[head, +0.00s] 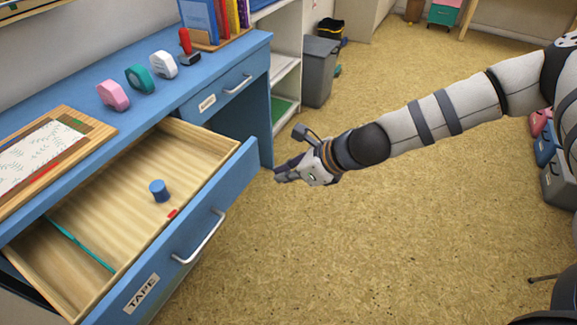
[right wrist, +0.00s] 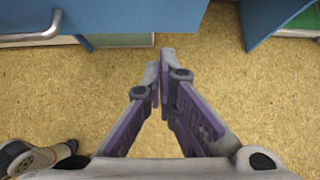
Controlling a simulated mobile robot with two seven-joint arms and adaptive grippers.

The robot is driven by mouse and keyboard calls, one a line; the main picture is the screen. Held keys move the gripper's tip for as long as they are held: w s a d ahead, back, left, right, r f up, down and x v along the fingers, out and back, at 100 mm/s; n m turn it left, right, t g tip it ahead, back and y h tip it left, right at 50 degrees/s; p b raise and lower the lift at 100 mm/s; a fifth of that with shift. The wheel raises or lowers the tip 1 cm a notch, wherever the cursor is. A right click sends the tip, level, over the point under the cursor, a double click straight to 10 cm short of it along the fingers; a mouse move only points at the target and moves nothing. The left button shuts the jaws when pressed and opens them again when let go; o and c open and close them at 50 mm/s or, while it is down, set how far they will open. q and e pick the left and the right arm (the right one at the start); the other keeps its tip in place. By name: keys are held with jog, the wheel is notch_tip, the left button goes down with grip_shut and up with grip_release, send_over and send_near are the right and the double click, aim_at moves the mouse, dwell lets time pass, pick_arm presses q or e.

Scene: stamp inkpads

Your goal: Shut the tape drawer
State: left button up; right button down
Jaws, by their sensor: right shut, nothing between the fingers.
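The tape drawer (head: 214,224) stands pulled far out of the blue desk, with a blue front, a silver bar handle (head: 199,238) and a label reading TAPE (head: 141,293). Inside it lie a small blue cylinder (head: 159,191), a teal stick (head: 80,245) and a small red piece (head: 173,213). My right gripper (head: 279,175) is shut and empty, just right of the drawer front's far end and apart from the handle. In the right wrist view its fingertips (right wrist: 165,54) meet above the floor, with a handle end (right wrist: 32,37) at upper left. My left gripper is not in view.
The blue desktop (head: 165,99) carries tape dispensers, a stamp (head: 187,48), books and a wooden tray (head: 84,118). A second drawer (head: 222,92) is shut. A grey bin (head: 319,70) stands beyond the desk. The floor right of the drawer is clear.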

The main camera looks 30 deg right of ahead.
aim_at(248, 176)
jog(key=w+a, duration=0.1)
jog(key=w+a+f, duration=0.1)
jog(key=w, duration=0.1)
jog(key=w+a+f, duration=0.1)
jog(key=w+a, duration=0.1)
jog(key=shift+w+f, duration=0.2)
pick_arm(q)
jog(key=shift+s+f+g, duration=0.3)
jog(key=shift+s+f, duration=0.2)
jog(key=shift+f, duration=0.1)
